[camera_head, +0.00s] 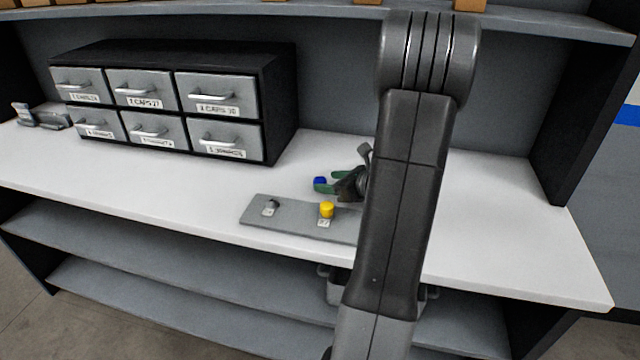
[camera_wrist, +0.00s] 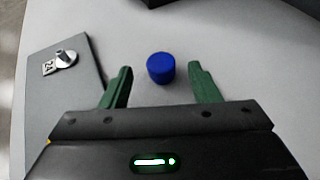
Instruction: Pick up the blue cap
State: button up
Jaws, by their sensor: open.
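The blue cap (camera_wrist: 161,68) stands on the white worktop in the wrist view, just beyond and between my fingertips. It also shows as a small blue spot in the head view (camera_head: 320,184). My gripper (camera_wrist: 160,80) has green fingers spread wide, with nothing between them but bare worktop and the cap ahead. In the head view my gripper (camera_head: 328,187) is low over the worktop behind the grey plate, partly hidden by my arm. Whether a finger touches the cap is not clear; a gap shows on both sides in the wrist view.
A grey plate (camera_head: 285,220) lies in front, carrying a yellow cap (camera_head: 327,209) and a small metal fitting (camera_head: 271,205). A drawer cabinet (camera_head: 281,100) stands at the back left. A small grey object (camera_head: 40,116) sits far left. The worktop right of my arm is clear.

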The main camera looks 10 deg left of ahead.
aim_at(322, 180)
jog(key=x, duration=0.4)
jog(key=shift+w+a+f+p, duration=0.2)
jog(key=shift+p, duration=0.15)
grip_shut()
jog(key=shift+r, duration=0.15)
notch_tip(322, 180, up, 10)
jog(key=shift+f, duration=0.1)
jog(key=c, duration=0.7)
grip_release()
jog(key=shift+c, duration=0.2)
grip_shut()
jog(key=shift+s, duration=0.1)
